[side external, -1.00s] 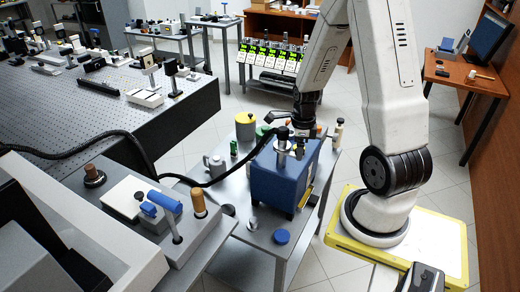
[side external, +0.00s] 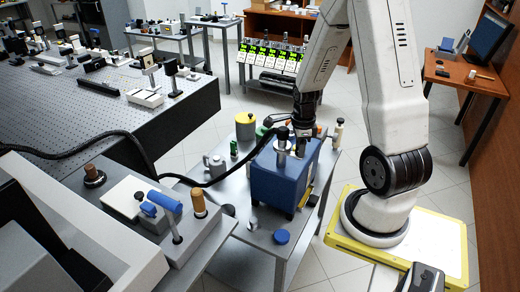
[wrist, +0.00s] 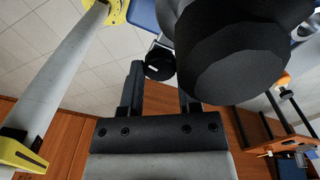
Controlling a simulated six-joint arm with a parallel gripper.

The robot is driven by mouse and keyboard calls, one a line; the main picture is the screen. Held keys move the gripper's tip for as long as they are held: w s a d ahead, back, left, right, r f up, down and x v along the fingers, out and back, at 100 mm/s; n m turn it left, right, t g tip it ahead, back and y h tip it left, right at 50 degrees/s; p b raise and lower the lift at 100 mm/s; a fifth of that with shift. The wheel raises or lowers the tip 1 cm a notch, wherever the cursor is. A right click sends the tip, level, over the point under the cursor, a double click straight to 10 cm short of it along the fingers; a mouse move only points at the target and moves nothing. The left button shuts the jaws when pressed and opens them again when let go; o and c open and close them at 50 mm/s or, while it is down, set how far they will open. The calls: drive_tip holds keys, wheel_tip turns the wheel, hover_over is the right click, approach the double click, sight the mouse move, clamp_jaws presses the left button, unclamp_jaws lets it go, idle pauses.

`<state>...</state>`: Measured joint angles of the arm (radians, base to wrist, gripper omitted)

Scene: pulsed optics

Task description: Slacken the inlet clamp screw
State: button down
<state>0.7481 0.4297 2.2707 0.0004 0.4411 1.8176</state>
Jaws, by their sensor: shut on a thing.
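A blue box-shaped unit (side external: 277,187) stands on the small grey table. A silver upright fitting (side external: 282,147) with a black top rises from it, with the black hose beside it. My gripper (side external: 301,148) is at the top of the unit, just right of this fitting. In the wrist view a small round black knob (wrist: 160,63) sits at the fingertips, and my gripper (wrist: 163,85) is shut on it. I take this knob to be the clamp screw. A large dark cylinder (wrist: 235,70) fills the upper right there and hides part of the right finger. The clamp itself is not clear.
A yellow-topped canister (side external: 245,125), a grey mug-like vessel (side external: 214,165) and a blue cap (side external: 281,237) share the table. The black hose (side external: 222,180) runs left. A grey bench with a blue-handled lever (side external: 165,202) stands at the front left.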

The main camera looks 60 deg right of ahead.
idle(0.3)
drive_tip(key=shift+c, duration=1.5)
unclamp_jaws()
drive_tip(key=shift+r, duration=3.95)
